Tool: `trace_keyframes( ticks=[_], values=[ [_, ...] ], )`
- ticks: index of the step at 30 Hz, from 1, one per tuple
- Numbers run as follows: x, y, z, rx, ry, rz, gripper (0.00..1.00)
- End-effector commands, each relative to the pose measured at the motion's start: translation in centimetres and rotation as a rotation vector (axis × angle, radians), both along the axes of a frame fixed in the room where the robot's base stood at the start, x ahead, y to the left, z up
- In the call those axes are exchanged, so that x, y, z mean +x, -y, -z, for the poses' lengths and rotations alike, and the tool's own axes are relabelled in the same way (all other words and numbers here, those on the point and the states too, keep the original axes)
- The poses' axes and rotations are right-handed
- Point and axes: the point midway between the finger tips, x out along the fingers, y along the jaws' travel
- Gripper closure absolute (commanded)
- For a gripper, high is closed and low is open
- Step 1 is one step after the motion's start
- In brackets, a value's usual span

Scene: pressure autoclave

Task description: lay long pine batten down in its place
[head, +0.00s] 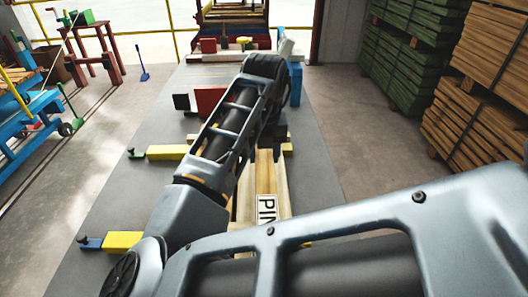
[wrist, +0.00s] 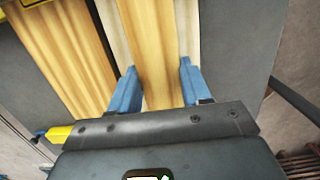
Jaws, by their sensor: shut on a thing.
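The long pine batten (wrist: 150,45) runs up the wrist view between the two blue fingers of my gripper (wrist: 158,85). My gripper is shut on it. Paler wood strips show on both sides of the batten, and I cannot tell whether it touches them. In the head view, long light wood pieces (head: 246,195) lie along the grey bench, partly hidden by my arm. A white label reading "PIN" (head: 266,208) is partly covered. My gripper is hidden behind my arm in the head view.
A wide wood piece (wrist: 62,50) lies left of the batten in the wrist view. Yellow blocks with green and blue ends (head: 167,152) (head: 122,240) stand along the grey bench (head: 120,190). Red and black blocks (head: 208,100) stand farther back. Stacked timber (head: 480,110) fills the right side.

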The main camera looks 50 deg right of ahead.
Motion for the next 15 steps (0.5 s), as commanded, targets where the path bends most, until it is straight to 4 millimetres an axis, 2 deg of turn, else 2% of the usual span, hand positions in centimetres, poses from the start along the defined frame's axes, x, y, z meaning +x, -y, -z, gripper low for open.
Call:
trace_keyframes(
  ticks=[3,4,12,15],
  values=[
    [0.02,-0.01,0.05,-0.001,0.001,0.0,0.96],
    [0.01,-0.01,0.08,0.0,0.0,0.0,0.52],
    [0.0,-0.02,0.07,0.0,0.0,0.0,0.27],
    [0.0,-0.02,0.07,0.0,0.0,0.0,0.27]
  ],
)
